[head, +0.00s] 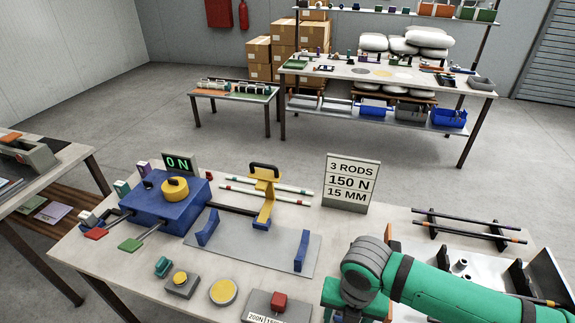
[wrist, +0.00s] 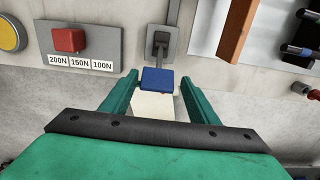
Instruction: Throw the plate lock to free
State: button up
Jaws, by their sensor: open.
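In the wrist view a small lever with a blue handle (wrist: 157,79) stands on a dark grey base plate (wrist: 161,42); I take it for the plate lock. My gripper (wrist: 159,86) is open, with one green finger on each side of the blue handle in the picture. No finger visibly touches the handle, and I cannot tell how far below the fingertips it is. In the head view my green arm (head: 440,287) reaches in at the lower right, and the lever is hidden or out of frame there.
Left of the lever is a selector block with a red knob (wrist: 68,39), marked 200N, 150N, 100N. An orange-edged tray (wrist: 235,30) stands close on the right. A blue machine (head: 152,202), grey plate (head: 255,255) and sign (head: 350,182) share the table.

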jog(key=shift+a, duration=0.15)
jog(key=shift+w+a, duration=0.1)
jog(key=c, duration=1.3)
jog(key=shift+w, duration=0.1)
jog(key=shift+c, duration=0.2)
